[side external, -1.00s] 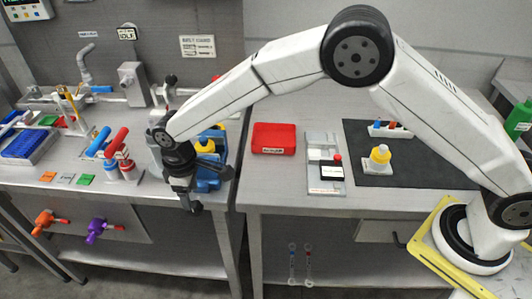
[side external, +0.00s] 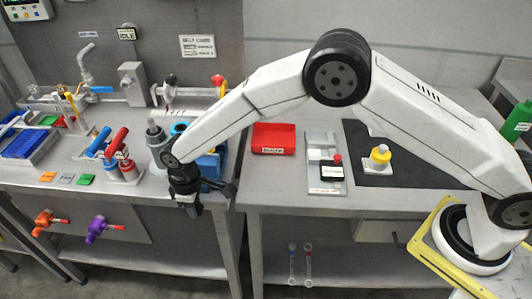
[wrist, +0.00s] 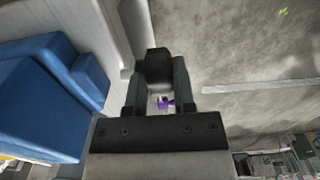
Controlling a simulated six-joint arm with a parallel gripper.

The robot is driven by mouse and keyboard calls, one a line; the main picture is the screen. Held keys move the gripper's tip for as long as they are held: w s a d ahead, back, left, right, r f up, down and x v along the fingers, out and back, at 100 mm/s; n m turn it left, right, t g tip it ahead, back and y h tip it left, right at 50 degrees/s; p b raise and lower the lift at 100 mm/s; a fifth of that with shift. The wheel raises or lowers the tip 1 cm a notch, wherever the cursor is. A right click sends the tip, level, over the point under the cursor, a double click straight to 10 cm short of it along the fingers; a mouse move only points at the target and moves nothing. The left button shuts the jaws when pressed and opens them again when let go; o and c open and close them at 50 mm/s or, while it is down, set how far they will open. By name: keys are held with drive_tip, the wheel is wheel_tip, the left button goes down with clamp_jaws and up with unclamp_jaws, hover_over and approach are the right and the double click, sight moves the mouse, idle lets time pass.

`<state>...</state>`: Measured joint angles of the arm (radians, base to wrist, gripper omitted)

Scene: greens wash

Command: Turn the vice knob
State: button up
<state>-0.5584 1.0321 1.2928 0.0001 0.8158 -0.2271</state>
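The blue vice (side external: 212,166) stands at the right front edge of the left bench, partly hidden behind my arm. Its blue body (wrist: 45,90) fills the left of the wrist view. My gripper (side external: 198,208) points down at the bench's front edge, beside the vice. In the wrist view, a dark block that looks like the vice knob (wrist: 155,64) sits between the ends of the fingers of my gripper (wrist: 160,80). The fingers flank it closely; I cannot tell whether both press on it. The knob is not clearly separable from the gripper in the side view.
Red and blue handles (side external: 118,150) stand left of my gripper. Orange (side external: 46,222) and purple (side external: 97,229) valves jut from the bench front below.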

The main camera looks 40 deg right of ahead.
clamp_jaws()
drive_tip(key=shift+s+t+y, duration=0.1)
drive_tip(key=shift+t+y, duration=0.4)
drive_tip(key=shift+s+t+y, duration=0.1)
drive_tip(key=shift+t+y, duration=0.7)
drive_tip(key=shift+y, duration=0.1)
drive_tip(key=shift+t+y, duration=0.3)
drive_tip(key=shift+t, duration=0.1)
drive_tip(key=o, duration=0.7)
unclamp_jaws()
drive_tip(key=shift+d, duration=0.1)
drive_tip(key=shift+r, duration=0.1)
